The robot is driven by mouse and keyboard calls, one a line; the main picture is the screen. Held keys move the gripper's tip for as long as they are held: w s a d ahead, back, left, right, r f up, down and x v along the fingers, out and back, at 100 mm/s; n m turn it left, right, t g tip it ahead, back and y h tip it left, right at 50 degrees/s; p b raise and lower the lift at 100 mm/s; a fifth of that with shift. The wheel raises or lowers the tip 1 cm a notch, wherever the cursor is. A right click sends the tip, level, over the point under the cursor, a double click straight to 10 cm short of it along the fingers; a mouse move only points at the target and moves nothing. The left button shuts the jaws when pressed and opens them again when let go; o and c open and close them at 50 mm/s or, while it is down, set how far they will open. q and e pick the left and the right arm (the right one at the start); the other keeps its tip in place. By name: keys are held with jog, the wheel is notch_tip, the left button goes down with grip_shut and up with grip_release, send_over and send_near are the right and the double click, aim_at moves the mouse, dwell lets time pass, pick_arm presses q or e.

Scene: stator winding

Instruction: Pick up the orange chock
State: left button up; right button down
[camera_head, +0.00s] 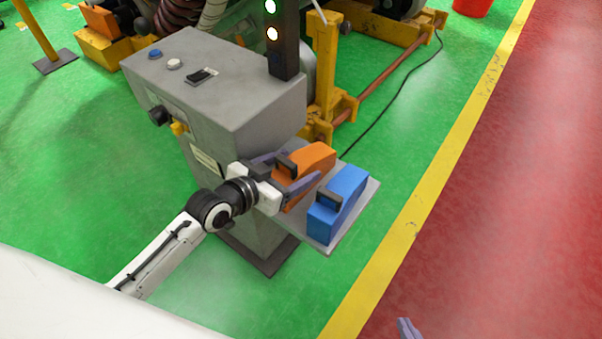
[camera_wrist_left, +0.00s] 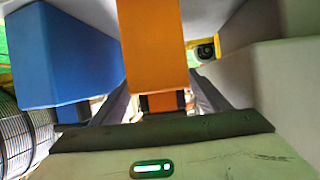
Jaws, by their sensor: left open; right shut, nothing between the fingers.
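The orange chock (camera_head: 315,158) sits on the small grey shelf (camera_head: 353,222) beside the control cabinet, with a dark handle on its near side. It also shows in the left wrist view (camera_wrist_left: 154,45), between my left fingers. My left gripper (camera_head: 303,170) is open, with one finger on each side of the orange chock. Whether the fingers touch it I cannot tell. Only a purple fingertip of my right gripper (camera_head: 407,328) shows at the bottom edge of the head view; it is shut and empty, well away from the shelf.
A blue chock (camera_head: 345,187) stands on the shelf close to the orange one; it shows left in the left wrist view (camera_wrist_left: 68,55). The grey control cabinet (camera_head: 215,105) with buttons stands next to the shelf.

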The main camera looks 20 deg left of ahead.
aim_at(302, 161)
pick_arm(q)
jog(key=x, duration=0.3)
jog(key=shift+w+f, duration=0.2)
jog(key=shift+w, duration=0.05)
jog(key=c, duration=1.1)
jog(key=shift+r, duration=0.15)
jog(key=shift+c, duration=0.7)
jog(key=shift+r, duration=0.1)
